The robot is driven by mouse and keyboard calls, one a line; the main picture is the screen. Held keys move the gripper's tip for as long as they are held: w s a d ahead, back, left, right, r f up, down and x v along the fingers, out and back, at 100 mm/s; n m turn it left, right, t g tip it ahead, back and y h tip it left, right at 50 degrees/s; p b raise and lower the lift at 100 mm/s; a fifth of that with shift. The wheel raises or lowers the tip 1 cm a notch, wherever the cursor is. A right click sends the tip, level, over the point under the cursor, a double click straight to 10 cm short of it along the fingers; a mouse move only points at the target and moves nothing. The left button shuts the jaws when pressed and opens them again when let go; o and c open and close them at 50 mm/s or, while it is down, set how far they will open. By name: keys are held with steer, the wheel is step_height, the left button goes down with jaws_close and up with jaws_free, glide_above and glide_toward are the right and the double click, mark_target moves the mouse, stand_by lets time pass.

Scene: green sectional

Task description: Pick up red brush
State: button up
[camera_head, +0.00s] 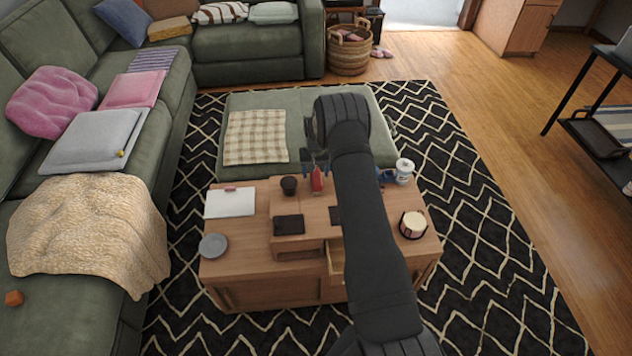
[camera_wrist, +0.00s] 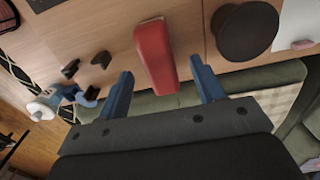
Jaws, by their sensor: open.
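A red brush (camera_head: 317,180) lies on the wooden coffee table (camera_head: 262,262), near its far edge. In the wrist view the red brush (camera_wrist: 156,57) shows its long red body between the two blue fingers. My gripper (camera_wrist: 162,92) is open, with a finger on each side of the brush's near end and a gap on both sides. In the head view my gripper (camera_head: 315,160) is above the far edge of the table, partly hidden by my dark arm. I cannot tell how high the fingers are above the brush.
A dark cup (camera_head: 289,185) stands just left of the brush; it also shows in the wrist view (camera_wrist: 244,31). A white notebook (camera_head: 230,203), a dark flat item (camera_head: 289,224), a grey disc (camera_head: 213,246), a white container (camera_head: 404,171) and a round cream item (camera_head: 412,224) are around the tabletop.

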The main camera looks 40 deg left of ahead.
mark_target(316, 177)
steer(key=shift+d+f, duration=0.1)
steer(key=shift+f, duration=2.65)
steer(key=c, duration=1.1)
steer(key=shift+r, duration=0.1)
steer(key=shift+r, duration=0.6)
step_height(316, 177, up, 3)
steer(key=shift+f, duration=0.2)
steer(key=w+d+r, duration=0.1)
steer(key=d+r, duration=0.1)
steer(key=d, duration=0.1)
steer(key=w+d+r, duration=0.1)
steer(key=d+r, duration=0.1)
steer(key=d, duration=0.2)
steer(key=w+d+r, duration=0.1)
steer(key=d+r, duration=0.2)
steer(key=d, duration=0.1)
steer(key=shift+w+d, duration=0.1)
steer(key=shift+d, duration=0.05)
